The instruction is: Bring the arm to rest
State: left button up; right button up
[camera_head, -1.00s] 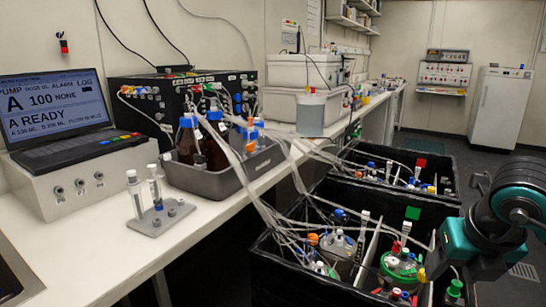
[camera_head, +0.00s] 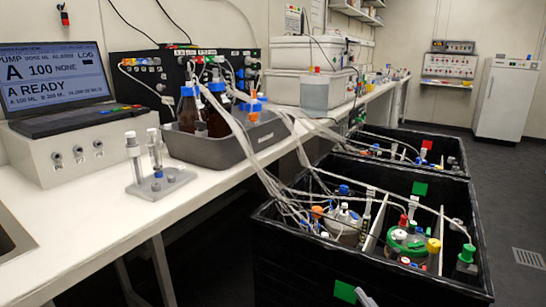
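Neither of my grippers shows in the head view. No teal and black arm link is in the picture now. A small grey piece (camera_head: 365,297) cuts in at the bottom edge in front of the near black bin (camera_head: 300,265); I cannot tell what it is. The near bin holds vessels, one with a green lid (camera_head: 407,240), with tubing running into them.
A far black bin (camera_head: 452,150) stands behind the near one. The white bench (camera_head: 85,245) carries a laptop (camera_head: 55,90), a grey tray (camera_head: 195,150) of bottles and a small rack (camera_head: 162,184) with syringes. The floor (camera_head: 505,200) at right is clear.

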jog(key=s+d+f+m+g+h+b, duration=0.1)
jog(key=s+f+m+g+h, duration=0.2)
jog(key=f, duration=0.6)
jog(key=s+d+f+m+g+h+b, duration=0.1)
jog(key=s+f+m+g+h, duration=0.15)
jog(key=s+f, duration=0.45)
pick_arm(q)
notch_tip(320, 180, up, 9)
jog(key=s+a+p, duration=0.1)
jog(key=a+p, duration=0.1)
jog(key=p, duration=1.3)
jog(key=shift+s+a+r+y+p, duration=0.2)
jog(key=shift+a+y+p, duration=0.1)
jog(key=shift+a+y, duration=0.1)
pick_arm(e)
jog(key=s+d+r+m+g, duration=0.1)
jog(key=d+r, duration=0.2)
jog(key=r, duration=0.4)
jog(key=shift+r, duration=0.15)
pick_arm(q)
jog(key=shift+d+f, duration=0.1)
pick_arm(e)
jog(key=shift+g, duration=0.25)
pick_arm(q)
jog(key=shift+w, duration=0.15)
